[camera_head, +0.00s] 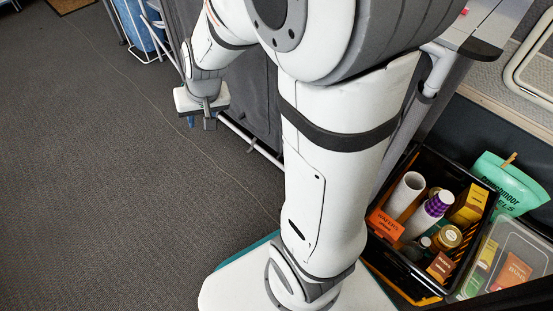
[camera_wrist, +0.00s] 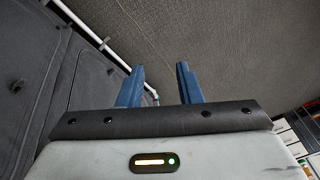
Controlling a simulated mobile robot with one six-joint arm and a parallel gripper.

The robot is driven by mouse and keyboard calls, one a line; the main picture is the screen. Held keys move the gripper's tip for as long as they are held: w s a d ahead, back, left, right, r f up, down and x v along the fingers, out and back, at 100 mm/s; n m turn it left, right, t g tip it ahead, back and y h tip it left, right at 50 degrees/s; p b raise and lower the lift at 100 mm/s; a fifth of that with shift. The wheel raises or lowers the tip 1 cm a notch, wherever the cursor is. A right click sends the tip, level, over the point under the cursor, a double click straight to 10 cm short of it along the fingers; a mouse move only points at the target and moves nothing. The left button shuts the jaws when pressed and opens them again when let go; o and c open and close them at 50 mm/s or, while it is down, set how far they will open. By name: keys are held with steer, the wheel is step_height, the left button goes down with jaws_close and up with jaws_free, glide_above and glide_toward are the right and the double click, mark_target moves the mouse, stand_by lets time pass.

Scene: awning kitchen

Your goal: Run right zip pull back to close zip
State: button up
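My gripper (camera_wrist: 160,70) shows two blue fingers with a clear gap between their tips. It is open and I see nothing held. In the head view my gripper (camera_head: 209,122) hangs low beside the grey fabric front of the kitchen unit (camera_head: 252,92). In the wrist view the dark grey fabric panel (camera_wrist: 38,70) fills the left side, with seam or zip lines on it. Small dark marks, one at the far left (camera_wrist: 18,86), may be zip pulls, but they are too small to tell. No zip pull is clearly visible in the head view.
A white frame tube (camera_head: 240,136) runs along the unit's foot. A black crate (camera_head: 400,262) of packets and jars stands at the right, beside a green bag (camera_head: 512,186) and a clear-lidded box (camera_head: 512,262). Grey carpet (camera_head: 90,150) is open at the left.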

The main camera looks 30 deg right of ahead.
steer(key=w+d+f+m+t+h, duration=0.15)
steer(key=w+f, duration=0.35)
steer(key=w, duration=0.5)
steer(key=w+f+m+t, duration=0.25)
steer(key=w+f, duration=0.35)
steer(key=w, duration=0.3)
steer(key=w+d+f+m+t+h, duration=0.1)
steer(key=w+d+f+m+h, duration=0.15)
steer(key=f, duration=0.35)
steer(key=w+d+f+m+h, duration=0.2)
steer(key=w+d+f, duration=0.2)
steer(key=f, duration=0.3)
steer(key=s+d+f+m+g+h, duration=0.1)
steer(key=s+d+f+h, duration=0.15)
steer(key=f, duration=0.45)
steer(key=s+d+f+m+h, duration=0.2)
steer(key=d+f+h, duration=0.2)
steer(key=f, duration=0.3)
steer(key=s+d+f+m+g+h, duration=0.3)
steer(key=s+f+h, duration=0.45)
steer(key=s, duration=0.65)
steer(key=w+d+f+n+y+b, duration=0.1)
steer(key=d+b, duration=0.1)
steer(key=d, duration=0.6)
steer(key=shift+w+d+f, duration=0.3)
steer(key=shift+w+d, duration=0.1)
